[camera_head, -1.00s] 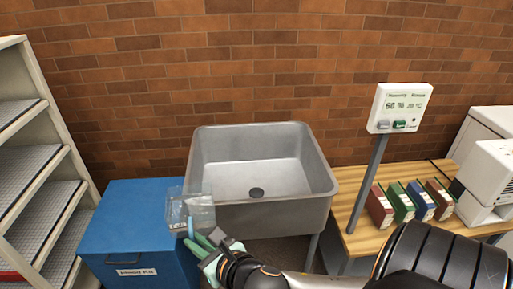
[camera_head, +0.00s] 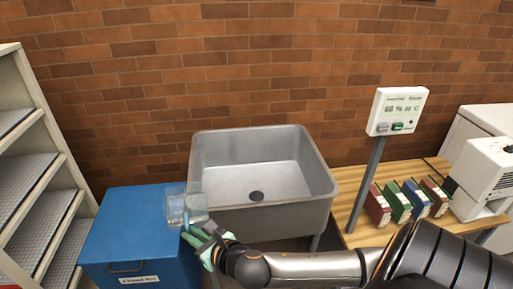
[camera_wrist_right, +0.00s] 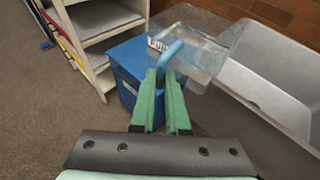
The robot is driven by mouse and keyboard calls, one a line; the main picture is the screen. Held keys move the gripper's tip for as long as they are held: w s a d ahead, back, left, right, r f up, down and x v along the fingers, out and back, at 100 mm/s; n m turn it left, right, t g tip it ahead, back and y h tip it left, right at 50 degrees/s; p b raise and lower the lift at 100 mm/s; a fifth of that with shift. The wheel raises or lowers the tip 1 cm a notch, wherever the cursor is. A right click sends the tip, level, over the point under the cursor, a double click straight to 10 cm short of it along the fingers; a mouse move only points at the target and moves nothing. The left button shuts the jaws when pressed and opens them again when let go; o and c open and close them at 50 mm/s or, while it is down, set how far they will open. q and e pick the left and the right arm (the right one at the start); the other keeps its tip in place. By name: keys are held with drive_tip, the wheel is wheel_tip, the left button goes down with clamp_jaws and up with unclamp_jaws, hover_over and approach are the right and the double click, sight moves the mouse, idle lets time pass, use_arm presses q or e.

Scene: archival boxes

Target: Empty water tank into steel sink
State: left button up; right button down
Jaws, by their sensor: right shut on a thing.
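The water tank (camera_head: 188,206) is a small clear box with a blue handle. My right gripper (camera_head: 190,236) is shut on its blue handle; in the right wrist view the green fingers (camera_wrist_right: 163,84) close around the handle and the clear tank (camera_wrist_right: 196,52) extends beyond them. The tank is at the left front edge of the steel sink (camera_head: 262,219), in front of the blue box's right side. Whether it touches the sink rim I cannot tell. The sink basin looks empty, with a dark drain in its floor. My left gripper is not in view.
A blue lidded box (camera_head: 135,232) stands left of the sink. A shelf unit (camera_head: 60,150) is at the far left. Right of the sink, a wooden table (camera_head: 350,200) holds several coloured binders, a white machine (camera_head: 485,170) and a display on a post (camera_head: 397,111). A brick wall is behind.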

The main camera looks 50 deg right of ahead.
sight(201, 212)
drive_tip(key=w+d, duration=0.1)
drive_tip(key=d, duration=0.1)
drive_tip(key=w+d, duration=0.2)
drive_tip(key=w+d+f+p, duration=0.1)
drive_tip(key=w+d, duration=0.1)
drive_tip(key=shift+w, duration=0.1)
use_arm(q)
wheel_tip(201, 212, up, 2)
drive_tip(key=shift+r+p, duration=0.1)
drive_tip(key=shift+p, duration=0.25)
use_arm(e)
drive_tip(key=w+d+f, duration=0.2)
drive_tip(key=d+f, duration=0.1)
drive_tip(key=d, duration=0.3)
drive_tip(key=w+d+f+m+h, duration=0.1)
drive_tip(key=w+d+f, duration=0.2)
drive_tip(key=d, duration=0.4)
drive_tip(key=shift+w+h, duration=0.2)
drive_tip(key=shift+h, duration=0.1)
